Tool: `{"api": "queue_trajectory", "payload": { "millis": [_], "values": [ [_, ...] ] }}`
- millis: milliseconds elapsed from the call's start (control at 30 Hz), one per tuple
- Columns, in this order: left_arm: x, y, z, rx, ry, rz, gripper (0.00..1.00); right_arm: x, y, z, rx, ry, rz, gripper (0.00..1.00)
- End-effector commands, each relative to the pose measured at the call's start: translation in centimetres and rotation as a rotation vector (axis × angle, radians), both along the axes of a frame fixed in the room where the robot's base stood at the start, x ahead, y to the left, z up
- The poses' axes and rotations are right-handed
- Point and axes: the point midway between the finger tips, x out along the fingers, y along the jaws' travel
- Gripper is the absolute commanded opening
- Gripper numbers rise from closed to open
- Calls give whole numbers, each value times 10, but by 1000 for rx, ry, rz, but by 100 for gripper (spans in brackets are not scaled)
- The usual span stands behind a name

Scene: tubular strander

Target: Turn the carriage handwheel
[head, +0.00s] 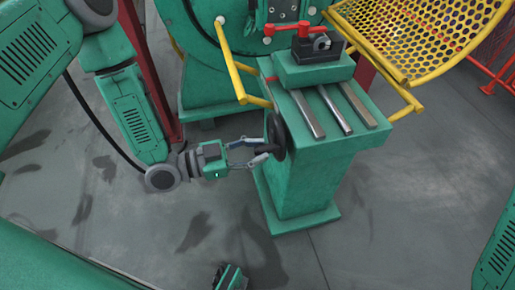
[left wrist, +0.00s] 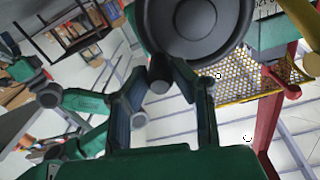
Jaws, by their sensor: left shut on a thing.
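The carriage handwheel (head: 277,134) is a dark round wheel on the left side of the green carriage stand (head: 310,185). My left gripper (head: 258,150) reaches in from the left at the wheel. In the left wrist view its fingers (left wrist: 168,80) are on either side of the handle, shut on it. Part of what looks like my right gripper (head: 230,278) shows at the bottom edge; its fingers are not clear.
Metal guide bars (head: 333,108) and a red-handled clamp (head: 308,38) sit on top of the stand. A yellow perforated guard (head: 425,30) is at upper right. Yellow bars (head: 232,68) stand just above my left gripper. The grey floor (head: 410,210) is clear.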

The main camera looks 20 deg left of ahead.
Motion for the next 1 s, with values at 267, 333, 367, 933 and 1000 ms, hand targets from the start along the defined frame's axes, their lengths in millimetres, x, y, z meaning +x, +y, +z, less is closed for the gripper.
{"api": "queue_trajectory", "payload": {
  "millis": [267,333,367,933,1000],
  "values": [
    [5,0,10,-68,89,0,0,0,0,12,0,0,0,95],
    [7,1,13,-96,131,1,0,0,0,16,0,0,0,95],
    [8,2,14,-109,151,1,0,0,0,18,0,0,0,95],
    [30,16,31,-408,585,2,0,0,0,47,0,0,0,95],
    [32,17,32,-443,636,1,0,0,0,48,0,0,0,95]
  ]
}}
